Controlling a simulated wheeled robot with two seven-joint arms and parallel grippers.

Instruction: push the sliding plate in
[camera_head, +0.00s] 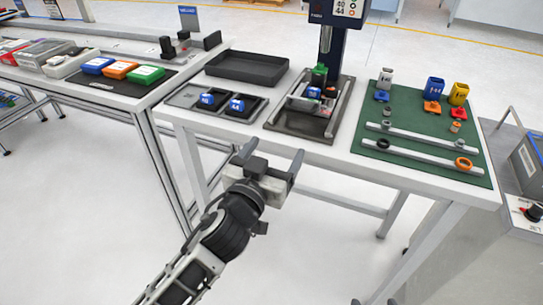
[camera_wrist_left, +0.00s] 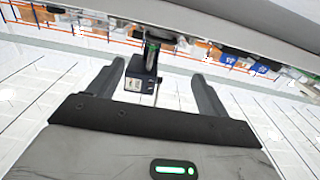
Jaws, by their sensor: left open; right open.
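The sliding plate (camera_head: 318,127) is a dark plate in a grey frame under the press on the white table. A fixture with blue and dark parts sits between its light rails. My left gripper (camera_head: 272,153) is open and empty in front of the table's front edge, below and left of the plate, apart from it. Its two spread fingers also show in the left wrist view (camera_wrist_left: 157,85), with nothing between them. Two dark tips of my right gripper (camera_head: 373,302) just show at the bottom edge, apart; the rest is out of view.
The press column (camera_head: 328,45) rises behind the plate. A grey tray (camera_head: 227,113) with blue blocks lies left of it, and an empty black tray (camera_head: 247,68) behind. A green mat (camera_head: 415,120) with rails and coloured parts lies right. Open floor lies before the table.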

